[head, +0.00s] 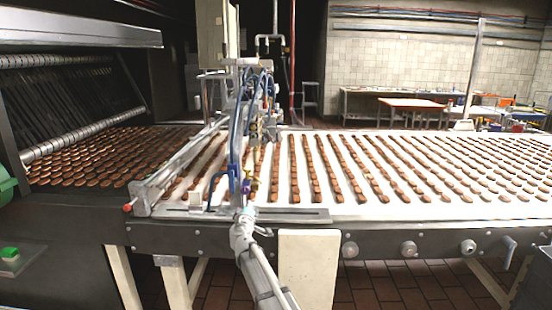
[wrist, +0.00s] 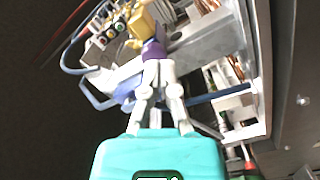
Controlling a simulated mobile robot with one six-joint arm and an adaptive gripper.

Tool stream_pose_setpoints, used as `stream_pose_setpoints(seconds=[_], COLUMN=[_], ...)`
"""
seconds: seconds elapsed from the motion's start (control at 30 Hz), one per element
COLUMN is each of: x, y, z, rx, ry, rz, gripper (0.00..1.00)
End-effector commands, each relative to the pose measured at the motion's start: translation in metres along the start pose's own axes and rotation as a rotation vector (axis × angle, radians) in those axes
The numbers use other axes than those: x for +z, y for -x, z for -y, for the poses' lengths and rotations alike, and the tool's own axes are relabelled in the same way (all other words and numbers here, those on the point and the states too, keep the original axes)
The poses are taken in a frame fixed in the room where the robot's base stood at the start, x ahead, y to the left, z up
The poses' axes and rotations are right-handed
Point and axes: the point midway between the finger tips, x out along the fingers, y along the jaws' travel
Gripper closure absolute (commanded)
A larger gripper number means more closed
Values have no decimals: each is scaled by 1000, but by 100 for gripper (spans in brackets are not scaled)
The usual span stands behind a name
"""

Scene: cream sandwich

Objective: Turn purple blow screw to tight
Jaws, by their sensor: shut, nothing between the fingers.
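The purple blow screw (head: 246,187) is a small knob low on the dispenser assembly, above the conveyor's near edge. In the wrist view the purple screw (wrist: 153,49) sits directly beyond my fingertips, with a yellow fitting above it. My gripper (head: 243,211) reaches up from the front of the conveyor, just below the screw. In the wrist view my gripper (wrist: 158,66) has its pale fingertips together, overlapping the screw's lower end in the picture. I cannot tell whether they touch it. The fingers hold nothing.
Blue hoses (head: 235,145) hang close to the screw, and a yellow fitting (head: 254,184) is beside it. The dispenser frame (head: 185,165) spans the white conveyor (head: 410,209), which carries rows of brown biscuits. A pale panel (head: 308,268) stands right of my arm below the conveyor.

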Motion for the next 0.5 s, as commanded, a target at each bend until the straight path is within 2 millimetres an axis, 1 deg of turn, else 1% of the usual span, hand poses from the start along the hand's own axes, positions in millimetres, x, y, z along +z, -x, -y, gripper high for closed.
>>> stream_pose_setpoints(seconds=[0.03, 0.2, 0.3, 0.5], x=[-1, -2, -2, -1], y=[2, 7, 8, 8], z=[-7, -20, -23, -23], rx=[0, 0, 0, 0], ry=[0, 0, 0, 0], rz=[0, 0, 0, 0], gripper=[100, 100, 100, 100])
